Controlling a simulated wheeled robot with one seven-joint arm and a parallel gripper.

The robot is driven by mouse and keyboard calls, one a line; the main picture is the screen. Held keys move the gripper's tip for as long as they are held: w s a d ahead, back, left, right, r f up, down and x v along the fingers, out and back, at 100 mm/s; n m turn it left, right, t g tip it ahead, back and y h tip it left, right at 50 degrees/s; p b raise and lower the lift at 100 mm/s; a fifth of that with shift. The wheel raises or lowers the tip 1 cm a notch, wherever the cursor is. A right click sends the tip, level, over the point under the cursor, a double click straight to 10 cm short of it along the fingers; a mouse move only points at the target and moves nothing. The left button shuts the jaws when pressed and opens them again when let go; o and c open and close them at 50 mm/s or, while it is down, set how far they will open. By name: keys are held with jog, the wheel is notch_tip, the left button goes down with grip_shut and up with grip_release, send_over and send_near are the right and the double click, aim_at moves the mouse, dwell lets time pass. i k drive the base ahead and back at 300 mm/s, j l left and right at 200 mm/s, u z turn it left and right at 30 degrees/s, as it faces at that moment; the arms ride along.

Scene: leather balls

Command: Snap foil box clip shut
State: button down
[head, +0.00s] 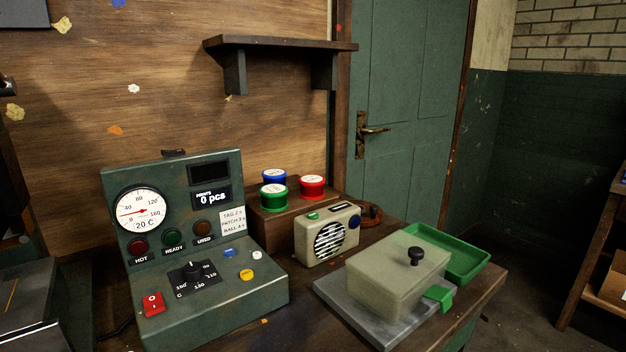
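The foil box (392,287) is a pale, cloudy box with a lid (390,252) and a black knob (415,256) on top. It stands on a grey slab (345,302) at the right of the bench. The lid lies on the box. A green clip (438,296) juts outward from the box's right front side. I cannot tell how it meets the lid. My gripper is not in view.
A green tray (468,267) lies behind the box, near the bench edge. A beige radio (328,233) stands left of it. A control console (190,250) fills the left. Several coloured tins (273,197) sit on a wooden block. A shelf (280,43) hangs above.

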aim_at(443, 295)
jog(key=l+u, duration=0.1)
jog(key=u, duration=0.5)
jog(key=l+u, duration=0.5)
jog(key=l, duration=0.25)
jog(key=l+u, duration=0.45)
jog(key=l, duration=0.3)
jog(key=k+l, duration=0.1)
jog(key=l, duration=0.7)
jog(key=k+l+u, duration=0.1)
jog(key=l, duration=0.3)
jog(key=k+l, duration=0.15)
jog(key=l, duration=0.65)
jog(key=k+u, duration=0.05)
